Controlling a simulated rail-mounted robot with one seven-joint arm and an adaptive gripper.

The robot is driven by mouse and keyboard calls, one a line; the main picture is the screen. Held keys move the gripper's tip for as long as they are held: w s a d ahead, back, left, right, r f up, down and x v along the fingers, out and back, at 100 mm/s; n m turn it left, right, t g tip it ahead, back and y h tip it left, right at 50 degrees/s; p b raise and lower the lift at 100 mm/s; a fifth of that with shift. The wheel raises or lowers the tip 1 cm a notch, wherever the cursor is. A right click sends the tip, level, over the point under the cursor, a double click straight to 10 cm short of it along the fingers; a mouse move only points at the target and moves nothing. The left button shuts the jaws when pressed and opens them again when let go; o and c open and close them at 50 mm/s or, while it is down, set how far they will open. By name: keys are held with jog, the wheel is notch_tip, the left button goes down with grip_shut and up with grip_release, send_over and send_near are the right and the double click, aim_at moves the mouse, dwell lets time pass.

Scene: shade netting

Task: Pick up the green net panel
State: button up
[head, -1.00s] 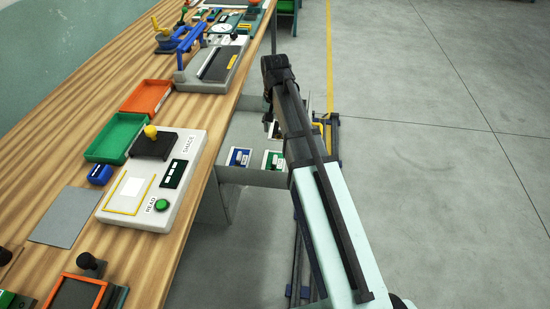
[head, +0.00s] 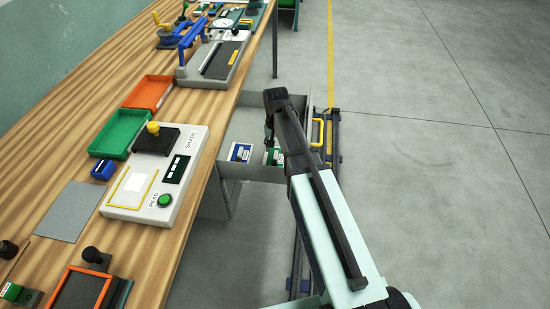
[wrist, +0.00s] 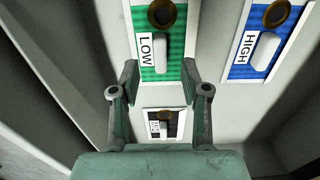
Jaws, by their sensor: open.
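The green net panel (wrist: 177,55) lies in the open drawer. It has a white frame, a "LOW" label, a white raised tab and a brass-coloured ring. In the head view the green panel (head: 270,157) is partly hidden by my arm. My gripper (wrist: 160,72) is open above the drawer, its two fingertips at either side of the panel's lower part, beyond the tab's near end. Nothing is between the fingers in its grip. I cannot tell how high the fingertips are above the panel.
A blue panel (wrist: 240,68) labelled "HIGH" lies to the right in the wrist view. A black panel (wrist: 152,122) lies nearer, between my fingers in the picture. Grey drawer (head: 230,181) walls surround them. The workbench (head: 60,160) carries trays and a reading device (head: 128,212).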

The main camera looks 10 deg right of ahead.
aim_at(275, 155)
notch_tip(275, 155, down, 4)
jog(key=shift+f+p, duration=0.1)
jog(key=shift+p, duration=0.25)
grip_shut()
